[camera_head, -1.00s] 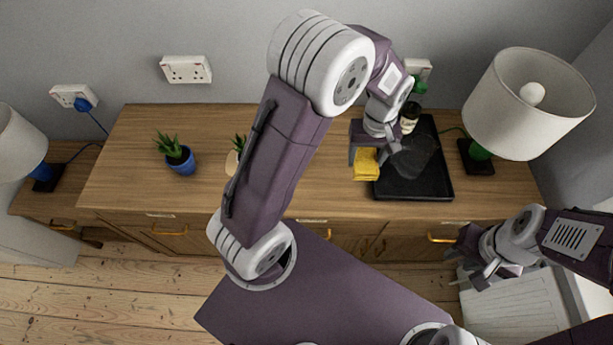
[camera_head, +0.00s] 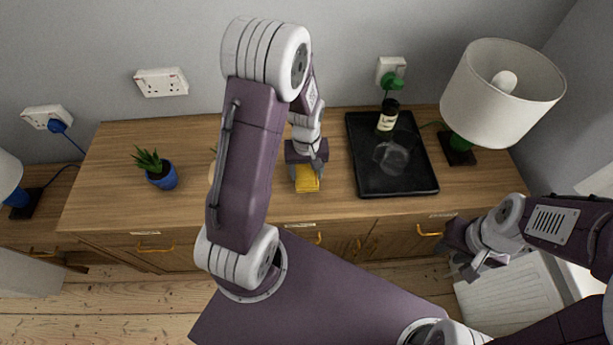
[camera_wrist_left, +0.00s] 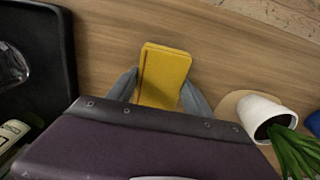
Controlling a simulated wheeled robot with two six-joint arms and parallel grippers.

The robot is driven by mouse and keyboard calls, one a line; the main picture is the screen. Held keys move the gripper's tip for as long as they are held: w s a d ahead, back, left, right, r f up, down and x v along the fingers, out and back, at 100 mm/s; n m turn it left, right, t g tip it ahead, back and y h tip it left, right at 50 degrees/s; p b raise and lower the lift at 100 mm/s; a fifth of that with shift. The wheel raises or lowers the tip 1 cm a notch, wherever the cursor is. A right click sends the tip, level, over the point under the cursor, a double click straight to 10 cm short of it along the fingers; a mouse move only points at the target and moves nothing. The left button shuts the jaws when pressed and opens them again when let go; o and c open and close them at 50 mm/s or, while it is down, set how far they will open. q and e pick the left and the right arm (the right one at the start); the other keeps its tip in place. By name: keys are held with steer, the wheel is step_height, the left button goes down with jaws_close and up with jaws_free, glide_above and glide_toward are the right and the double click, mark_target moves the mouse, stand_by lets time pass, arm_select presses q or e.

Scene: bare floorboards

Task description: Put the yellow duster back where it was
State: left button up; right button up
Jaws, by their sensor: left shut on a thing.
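The yellow duster (camera_head: 307,178) is a folded yellow cloth at the front middle of the wooden sideboard. My left gripper (camera_head: 308,168) is shut on it from above. In the left wrist view the duster (camera_wrist_left: 163,76) sits between the two grey fingers, with its folded edge showing. I cannot tell whether it touches the wood or hangs just above it. My right gripper (camera_head: 468,262) is in front of the sideboard at the right, apart from everything; its finger gap is unclear.
A black tray (camera_head: 398,187) right of the duster holds a dark bottle (camera_head: 388,115) and a clear glass (camera_head: 393,153). A blue-potted plant (camera_head: 160,174) stands at left; a white-potted plant (camera_wrist_left: 262,112) is mostly hidden by my arm. A lamp (camera_head: 503,95) stands at right.

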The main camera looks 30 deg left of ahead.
mark_target(306, 173)
arm_select(q)
step_height(306, 173, down, 2)
steer(key=shift+s, duration=0.1)
steer(key=shift+f, duration=0.4)
steer(key=shift+f, duration=0.15)
steer(key=o, duration=1.3)
